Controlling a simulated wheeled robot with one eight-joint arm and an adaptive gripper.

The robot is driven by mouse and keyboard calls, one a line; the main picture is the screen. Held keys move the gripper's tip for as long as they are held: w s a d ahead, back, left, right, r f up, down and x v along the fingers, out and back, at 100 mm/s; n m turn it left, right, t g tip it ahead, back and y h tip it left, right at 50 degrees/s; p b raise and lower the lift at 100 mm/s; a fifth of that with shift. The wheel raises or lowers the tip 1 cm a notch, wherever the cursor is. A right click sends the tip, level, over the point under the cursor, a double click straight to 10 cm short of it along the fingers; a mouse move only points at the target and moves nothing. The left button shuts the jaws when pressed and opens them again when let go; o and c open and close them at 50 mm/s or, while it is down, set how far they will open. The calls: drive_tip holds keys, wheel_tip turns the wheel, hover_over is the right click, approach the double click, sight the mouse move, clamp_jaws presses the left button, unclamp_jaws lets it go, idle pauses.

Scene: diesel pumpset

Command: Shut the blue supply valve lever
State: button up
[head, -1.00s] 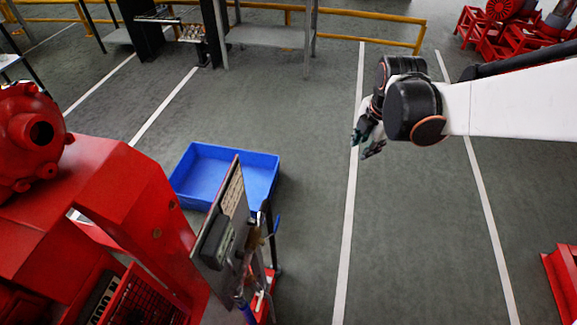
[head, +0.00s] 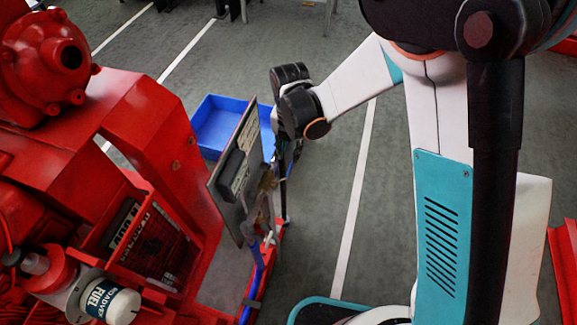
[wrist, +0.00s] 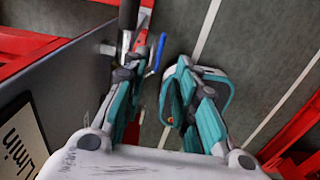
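The blue lever (wrist: 157,54) shows in the wrist view as a narrow blue bar beside a metal fitting on a pipe, near the top centre. My gripper (wrist: 157,78) is open, its two teal fingers apart. The lever appears in the gap between the fingertips and a little beyond them, nearer the left finger. I cannot tell whether anything touches. In the head view my arm's end is at the right edge of the upright panel (head: 236,178); the fingers and lever are mostly hidden there.
The panel (wrist: 62,95) stands close on the left in the wrist view. A red engine frame (head: 150,135) fills the left of the head view, with a fuel bottle (head: 108,302). A blue tray (head: 216,120) lies on the floor behind the panel. Floor right of the panel is open.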

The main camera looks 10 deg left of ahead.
sight(290, 167)
wheel_tip(290, 167, down, 8)
drive_tip(key=shift+r+b, duration=0.1)
drive_tip(key=shift+b, duration=1.15)
clamp_jaws()
